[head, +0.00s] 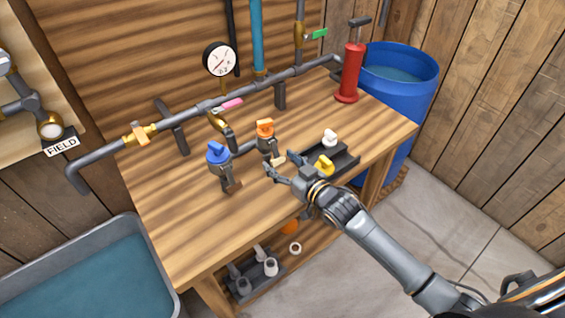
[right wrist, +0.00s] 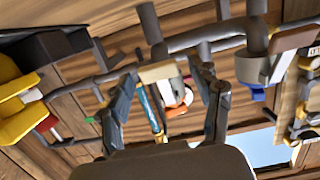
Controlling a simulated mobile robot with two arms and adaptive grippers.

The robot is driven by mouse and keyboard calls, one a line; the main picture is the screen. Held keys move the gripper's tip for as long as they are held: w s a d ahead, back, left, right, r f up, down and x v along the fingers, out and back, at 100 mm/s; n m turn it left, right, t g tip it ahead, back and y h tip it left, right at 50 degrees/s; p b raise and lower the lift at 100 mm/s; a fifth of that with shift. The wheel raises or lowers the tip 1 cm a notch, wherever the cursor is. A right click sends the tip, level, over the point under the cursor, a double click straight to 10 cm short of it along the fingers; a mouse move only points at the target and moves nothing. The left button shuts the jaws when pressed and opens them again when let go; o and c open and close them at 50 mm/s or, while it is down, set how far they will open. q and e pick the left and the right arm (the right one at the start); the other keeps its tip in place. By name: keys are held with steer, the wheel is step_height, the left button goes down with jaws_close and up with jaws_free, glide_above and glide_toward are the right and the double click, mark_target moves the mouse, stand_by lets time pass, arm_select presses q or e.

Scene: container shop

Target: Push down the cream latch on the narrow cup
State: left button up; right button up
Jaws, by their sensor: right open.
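The narrow cup (head: 266,144) is a grey fitting with an orange top, standing on a pipe branch above the workbench. Its cream latch (head: 277,161) sticks out at the lower front. In the right wrist view the cream latch (right wrist: 160,72) lies between my fingers, with an orange part (right wrist: 179,104) behind it. My right gripper (head: 280,167) is open and empty, with a finger on either side of the latch. Whether a finger touches it I cannot tell. My left gripper is not in view.
A blue-topped cup (head: 219,172) with a brown latch (head: 232,186) stands to the left. A black tray (head: 345,162) with a yellow part (head: 324,166) and a white part (head: 330,138) lies to the right. The bench's front left (head: 200,235) is clear.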

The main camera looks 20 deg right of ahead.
steer(key=shift+s, duration=0.1)
steer(key=v, duration=1.1)
steer(key=shift+s+d, duration=0.2)
steer(key=shift+s, duration=0.15)
